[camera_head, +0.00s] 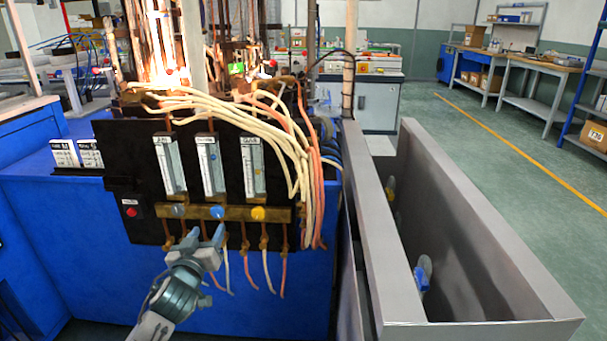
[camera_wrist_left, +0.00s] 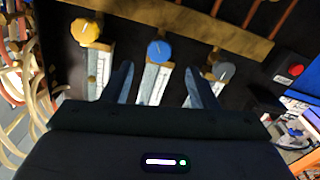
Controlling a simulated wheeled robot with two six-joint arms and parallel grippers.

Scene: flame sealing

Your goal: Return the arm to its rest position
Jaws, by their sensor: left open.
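My left gripper (camera_head: 205,240) is in front of the black flow-meter panel (camera_head: 128,160), just below the brass bar (camera_head: 196,213) with three knobs. Its two fingers are apart and nothing shows between them. The blue knob (camera_head: 217,212) is just above the fingertips, the grey knob (camera_head: 179,211) to its left and the yellow knob (camera_head: 258,213) to its right. In the left wrist view the open fingers (camera_wrist_left: 160,85) point toward the blue knob (camera_wrist_left: 159,51), with a gap between tips and knob. My right gripper is not in view.
A red button (camera_head: 131,212) sits on the panel's left. Hoses (camera_head: 270,125) hang at the panel's right, and bright flames (camera_head: 160,60) burn above. The blue cabinet (camera_head: 80,230) is behind the panel. A grey metal bin (camera_head: 475,235) stands at right, with open floor (camera_head: 500,150) beyond.

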